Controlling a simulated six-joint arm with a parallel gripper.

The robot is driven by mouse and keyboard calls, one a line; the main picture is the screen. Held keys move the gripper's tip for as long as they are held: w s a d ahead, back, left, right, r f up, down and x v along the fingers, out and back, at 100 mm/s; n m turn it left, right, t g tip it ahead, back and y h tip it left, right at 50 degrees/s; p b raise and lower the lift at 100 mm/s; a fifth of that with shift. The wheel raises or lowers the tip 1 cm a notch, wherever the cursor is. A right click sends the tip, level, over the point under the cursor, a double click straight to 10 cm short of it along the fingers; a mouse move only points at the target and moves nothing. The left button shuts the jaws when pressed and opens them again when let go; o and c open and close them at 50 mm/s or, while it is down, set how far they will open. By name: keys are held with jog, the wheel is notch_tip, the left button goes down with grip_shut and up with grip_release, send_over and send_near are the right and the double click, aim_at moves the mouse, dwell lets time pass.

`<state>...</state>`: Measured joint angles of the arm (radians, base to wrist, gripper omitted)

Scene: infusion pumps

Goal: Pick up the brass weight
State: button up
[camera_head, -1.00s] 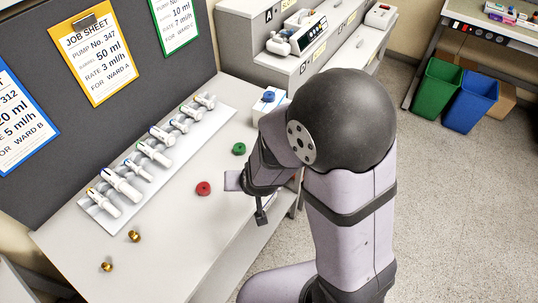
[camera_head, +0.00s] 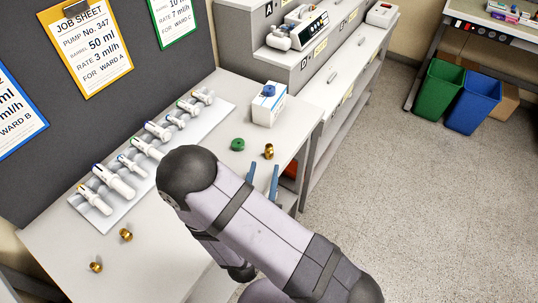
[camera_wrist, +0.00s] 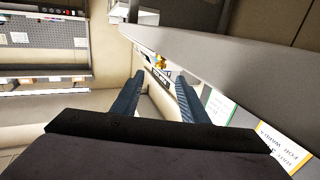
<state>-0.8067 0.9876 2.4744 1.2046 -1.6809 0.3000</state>
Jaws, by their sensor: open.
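A brass weight (camera_head: 269,152) stands near the right edge of the bench, beside a green disc (camera_head: 237,144). Two more small brass pieces, one (camera_head: 126,235) and another (camera_head: 96,267), are at the front left of the bench. My gripper (camera_head: 262,177) is open and empty, its two blue fingers apart just in front of the weight at the right. In the wrist view, a small brass-coloured shape (camera_wrist: 161,60) shows beyond and between the open fingertips (camera_wrist: 160,80). Nothing is between the fingers themselves.
A white tray (camera_head: 84,219) with several syringes runs along the board. A white box with a blue top (camera_head: 268,104) stands behind the weight. Grey shelving (camera_head: 300,70) is at the back. My arm hides the bench middle.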

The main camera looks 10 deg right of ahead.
aim_at(268, 149)
jog(key=shift+r, duration=0.1)
jog(key=shift+p+x, duration=1)
jog(key=shift+x, duration=0.65)
jog(key=shift+p+x, duration=0.8)
jog(key=shift+x, duration=1.2)
jog(key=shift+a, duration=0.1)
jog(key=shift+c, duration=0.2)
grip_shut()
